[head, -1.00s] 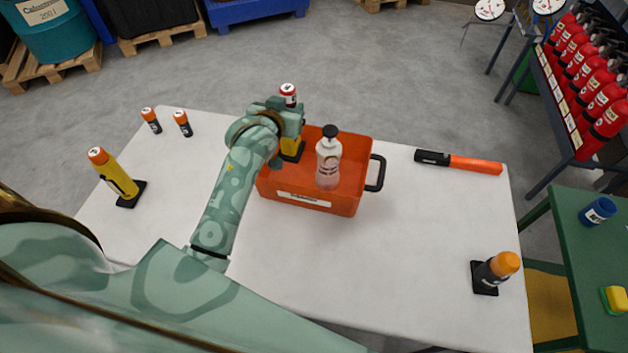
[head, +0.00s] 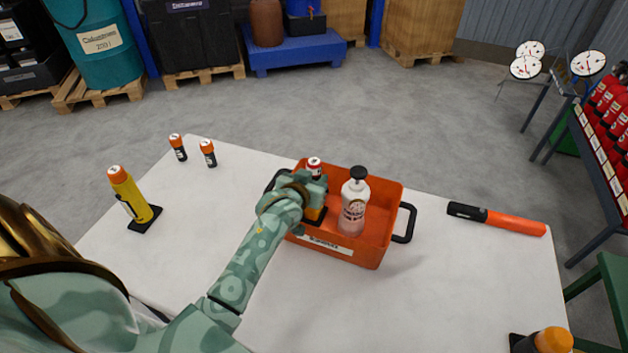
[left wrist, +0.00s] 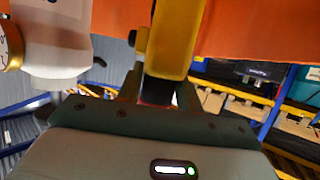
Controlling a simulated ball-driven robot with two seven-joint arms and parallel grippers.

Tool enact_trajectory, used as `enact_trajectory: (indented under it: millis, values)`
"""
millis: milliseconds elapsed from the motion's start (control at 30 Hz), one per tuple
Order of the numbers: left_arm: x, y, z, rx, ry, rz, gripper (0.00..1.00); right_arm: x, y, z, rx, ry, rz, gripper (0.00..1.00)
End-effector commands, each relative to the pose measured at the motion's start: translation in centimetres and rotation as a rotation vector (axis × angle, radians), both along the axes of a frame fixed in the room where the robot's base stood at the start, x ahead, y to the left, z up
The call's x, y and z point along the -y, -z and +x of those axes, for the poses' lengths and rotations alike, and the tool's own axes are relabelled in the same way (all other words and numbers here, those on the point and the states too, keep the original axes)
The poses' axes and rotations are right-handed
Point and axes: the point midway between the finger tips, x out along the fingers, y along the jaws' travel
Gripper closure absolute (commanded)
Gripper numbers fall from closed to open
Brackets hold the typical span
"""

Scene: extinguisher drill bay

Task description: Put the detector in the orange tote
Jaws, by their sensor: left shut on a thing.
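My left gripper (head: 312,192) is shut on a yellow upright device with a black square base, which I take for the detector (head: 313,213). In the left wrist view the detector's yellow body (left wrist: 174,40) stands between the fingers (left wrist: 165,92). In the head view it is over the left part of the orange tote (head: 368,253), its base below rim height. Whether the base touches the floor is hidden. A clear pump bottle (head: 353,208) with a black top stands in the tote, right of the detector. My right gripper is not in view.
A yellow torch-like thing (head: 127,193) and two small orange-topped cylinders (head: 208,153) stand left on the white table (head: 180,260). A black-and-orange baton (head: 497,219) lies right of the tote. An orange-capped thing (head: 552,340) stands at the front right.

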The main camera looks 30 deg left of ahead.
Motion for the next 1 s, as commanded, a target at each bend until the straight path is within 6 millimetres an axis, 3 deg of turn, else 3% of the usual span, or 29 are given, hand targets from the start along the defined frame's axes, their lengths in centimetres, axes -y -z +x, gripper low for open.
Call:
enact_trajectory:
  millis: [267, 300, 367, 700, 867, 1000]
  values:
    - [0.0, 0.0, 0.1, 0.004, 0.000, 0.000, 1.00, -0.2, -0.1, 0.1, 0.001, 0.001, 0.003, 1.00]
    - [0.0, 0.1, 0.0, 0.001, 0.000, 0.000, 0.58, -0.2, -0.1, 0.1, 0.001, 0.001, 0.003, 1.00]
    - [0.0, 0.1, 0.0, 0.001, 0.000, 0.000, 0.42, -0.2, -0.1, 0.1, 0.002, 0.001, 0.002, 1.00]
    - [0.0, -0.3, 0.0, 0.001, 0.000, 0.000, 0.42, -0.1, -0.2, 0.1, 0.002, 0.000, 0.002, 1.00]
    - [0.5, -1.4, -2.4, 0.000, 0.000, -0.001, 0.42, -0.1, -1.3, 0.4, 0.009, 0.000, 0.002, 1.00]
    - [1.2, -2.8, -5.5, 0.000, -0.001, -0.002, 0.42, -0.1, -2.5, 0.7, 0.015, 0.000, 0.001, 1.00]
